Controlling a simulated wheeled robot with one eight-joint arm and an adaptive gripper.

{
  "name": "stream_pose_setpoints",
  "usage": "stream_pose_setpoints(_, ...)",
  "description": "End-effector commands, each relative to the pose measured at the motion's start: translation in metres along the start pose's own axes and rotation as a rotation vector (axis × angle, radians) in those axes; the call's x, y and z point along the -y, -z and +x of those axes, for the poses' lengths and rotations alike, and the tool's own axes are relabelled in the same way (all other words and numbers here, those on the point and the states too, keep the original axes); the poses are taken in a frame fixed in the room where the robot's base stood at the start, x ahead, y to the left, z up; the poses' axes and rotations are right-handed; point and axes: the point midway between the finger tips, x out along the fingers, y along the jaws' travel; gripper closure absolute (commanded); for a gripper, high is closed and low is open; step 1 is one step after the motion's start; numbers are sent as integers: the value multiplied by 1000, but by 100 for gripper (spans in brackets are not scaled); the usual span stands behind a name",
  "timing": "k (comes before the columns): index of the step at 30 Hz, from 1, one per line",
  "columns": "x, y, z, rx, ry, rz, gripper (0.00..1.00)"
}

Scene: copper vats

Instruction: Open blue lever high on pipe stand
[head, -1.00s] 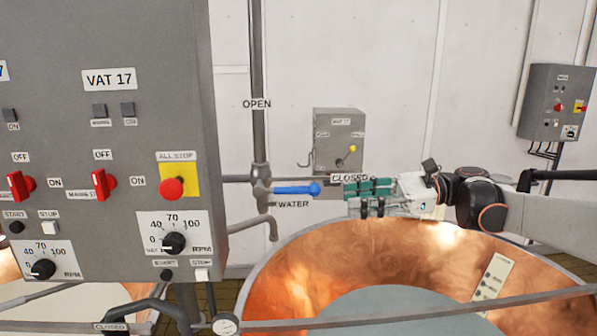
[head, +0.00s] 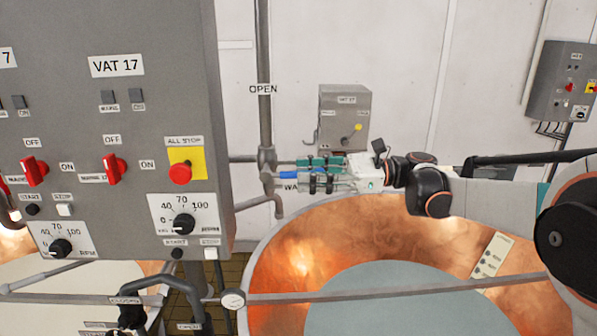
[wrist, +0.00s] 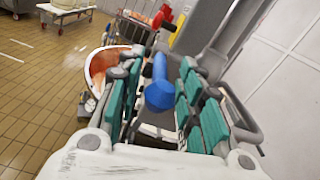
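The blue lever (head: 287,172) sticks out to the right from the valve on the grey vertical pipe (head: 264,120), roughly horizontal. Its outer part is hidden by my gripper (head: 303,174) in the head view. In the wrist view the lever's rounded blue end (wrist: 160,95) lies between the two green-padded fingers of my gripper (wrist: 155,80). The fingers are apart, with gaps visible beside the lever. An OPEN label (head: 263,89) is on the pipe above the valve.
A grey control panel marked VAT 17 (head: 116,66) stands at the left near the pipe. A large copper vat (head: 300,255) is below my arm, with a rail (head: 390,295) in front. A small grey box (head: 345,100) is on the wall behind.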

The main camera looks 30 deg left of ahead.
Motion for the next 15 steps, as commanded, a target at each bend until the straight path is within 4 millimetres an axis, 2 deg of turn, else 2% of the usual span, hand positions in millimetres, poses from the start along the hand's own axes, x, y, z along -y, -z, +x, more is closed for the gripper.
stream_pose_setpoints(1, 0, -1, 8, 0, -2, 0, 66)
stream_pose_setpoints(6, 0, 0, 22, 0, 0, 0, 66)
stream_pose_setpoints(15, 0, 0, 26, 0, 0, 0, 66)
